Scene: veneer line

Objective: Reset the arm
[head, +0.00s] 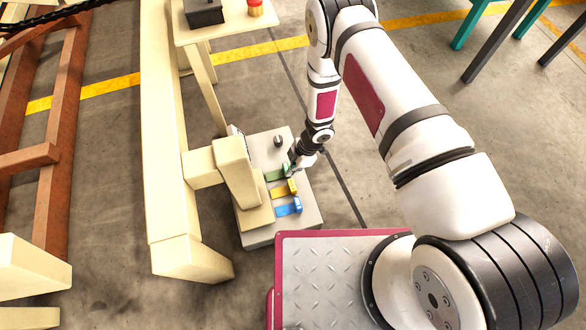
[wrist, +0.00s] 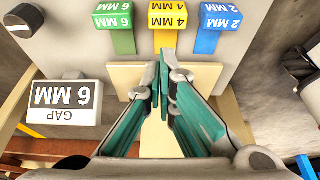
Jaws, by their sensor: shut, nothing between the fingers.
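My arm reaches down from the right in the head view to my gripper (head: 293,170), which is beside the green tab on a grey control box (head: 268,238). In the wrist view my gripper (wrist: 163,72) is shut and empty, its teal fingers together in front of the yellow tab (wrist: 168,20) marked 4 MM. The green tab (wrist: 118,22), marked 6 MM, is to the left, and the blue tab (wrist: 218,22), marked 2 MM, to the right. I cannot tell whether the fingertips touch the yellow tab. A sign (wrist: 65,102) reads GAP 6 MM, upside down.
A dark knob (head: 278,141) stands on the box. A cream frame (head: 172,160) rises left of it, with an arm across the box. A small table (head: 225,25) holds a dark block (head: 203,12) and a red-and-yellow item (head: 255,8). Open floor (head: 370,140) lies to the right.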

